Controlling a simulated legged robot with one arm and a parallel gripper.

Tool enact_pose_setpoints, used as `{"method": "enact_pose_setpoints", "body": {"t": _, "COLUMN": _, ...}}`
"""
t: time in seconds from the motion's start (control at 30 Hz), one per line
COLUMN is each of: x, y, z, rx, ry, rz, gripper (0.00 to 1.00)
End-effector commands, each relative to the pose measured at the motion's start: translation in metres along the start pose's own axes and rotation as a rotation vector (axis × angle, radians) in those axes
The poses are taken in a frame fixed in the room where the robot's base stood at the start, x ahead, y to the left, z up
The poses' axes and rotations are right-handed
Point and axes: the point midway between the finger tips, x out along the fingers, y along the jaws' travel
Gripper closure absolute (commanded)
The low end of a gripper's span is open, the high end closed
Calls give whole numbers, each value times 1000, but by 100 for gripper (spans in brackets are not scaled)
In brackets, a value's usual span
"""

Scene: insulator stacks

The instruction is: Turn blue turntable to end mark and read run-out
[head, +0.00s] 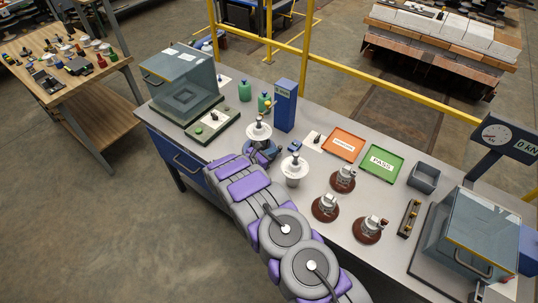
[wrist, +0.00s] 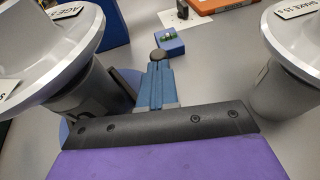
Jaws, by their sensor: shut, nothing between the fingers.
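The blue turntable (head: 262,153) stands on the grey bench with a white insulator stack (head: 258,131) upright on it. The turntable's blue edge also shows at the left of the wrist view (wrist: 64,130), below a labelled stack. My gripper (wrist: 158,62) is shut and empty, its blue fingers between two pale stacks. A dark rounded knob shows at its tips; I cannot tell whether they touch it. In the head view my arm hides most of the gripper. A tall blue column (head: 286,106) stands behind the turntable. The end mark and any run-out reading are not legible.
A second white stack (head: 294,170) stands close on the right. A small blue box (wrist: 168,43) with a green spot lies ahead. An orange tray (head: 343,145) and green PASS tray (head: 381,162) lie farther right, near several brown-based parts. A display (head: 505,138) reads 0 kN.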

Motion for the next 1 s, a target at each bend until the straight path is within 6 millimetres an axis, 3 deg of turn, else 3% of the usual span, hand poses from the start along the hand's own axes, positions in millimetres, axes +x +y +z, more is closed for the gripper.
{"method": "enact_pose_setpoints", "body": {"t": 1.0, "x": 14, "y": 1, "z": 4, "rx": -29, "ry": 1, "rz": 91, "gripper": 100}}
